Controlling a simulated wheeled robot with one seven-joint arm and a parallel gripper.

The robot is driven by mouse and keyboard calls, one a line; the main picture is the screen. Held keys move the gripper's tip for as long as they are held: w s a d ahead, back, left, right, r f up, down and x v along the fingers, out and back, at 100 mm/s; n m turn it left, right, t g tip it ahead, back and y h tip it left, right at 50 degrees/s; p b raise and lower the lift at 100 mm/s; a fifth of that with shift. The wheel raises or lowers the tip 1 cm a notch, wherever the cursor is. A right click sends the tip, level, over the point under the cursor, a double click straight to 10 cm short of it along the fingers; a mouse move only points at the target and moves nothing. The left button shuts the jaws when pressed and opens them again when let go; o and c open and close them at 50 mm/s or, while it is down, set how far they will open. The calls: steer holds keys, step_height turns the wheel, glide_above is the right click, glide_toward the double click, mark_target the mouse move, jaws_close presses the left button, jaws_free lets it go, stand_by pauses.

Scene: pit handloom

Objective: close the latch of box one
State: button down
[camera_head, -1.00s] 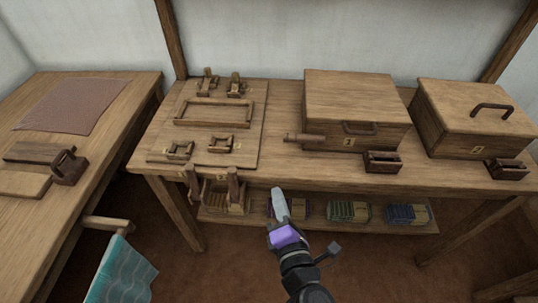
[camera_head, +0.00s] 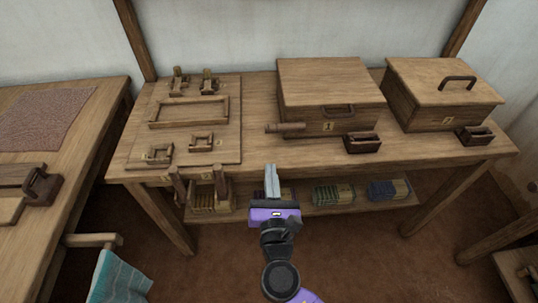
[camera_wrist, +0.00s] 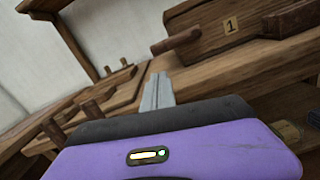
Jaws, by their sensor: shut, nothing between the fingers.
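Box one (camera_head: 331,84) is a wooden box with a flat lid, a front handle and a label "1", standing on the workbench. Its label also shows in the wrist view (camera_wrist: 231,26). A wooden peg-like bar (camera_head: 285,128), perhaps the latch, sticks out to the left at the box's lower front left corner. It also shows in the wrist view (camera_wrist: 176,41). My gripper (camera_head: 271,168) is shut and empty, in front of the bench edge and below the bar. In the wrist view its fingertips (camera_wrist: 157,78) point toward the bench, apart from the box.
A small open wooden holder (camera_head: 362,143) stands in front of box one. Box two (camera_head: 440,95) is to the right. A board with wooden frames (camera_head: 190,112) lies left on the bench (camera_head: 275,150). A lower shelf holds several bundles (camera_head: 333,194).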

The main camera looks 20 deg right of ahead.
mark_target(266, 127)
steer(key=x, duration=0.9)
steer(key=shift+w+d, duration=0.1)
steer(key=shift+w, duration=0.1)
steer(key=shift+r, duration=0.1)
steer(key=r+m, duration=0.1)
steer(key=m, duration=0.1)
steer(key=r+m, duration=0.2)
steer(key=shift+w+a+r+p, duration=0.1)
steer(key=shift+a+r+p, duration=0.1)
steer(key=shift+p, duration=0.2)
steer(key=s+d+r+m+g+p, duration=0.1)
steer(key=d+r+m, duration=0.5)
steer(key=m, duration=0.9)
steer(key=shift+s+d+r+p, duration=0.35)
steer(key=shift+s+r, duration=0.25)
steer(key=shift+r, duration=0.4)
steer(key=shift+d, duration=0.1)
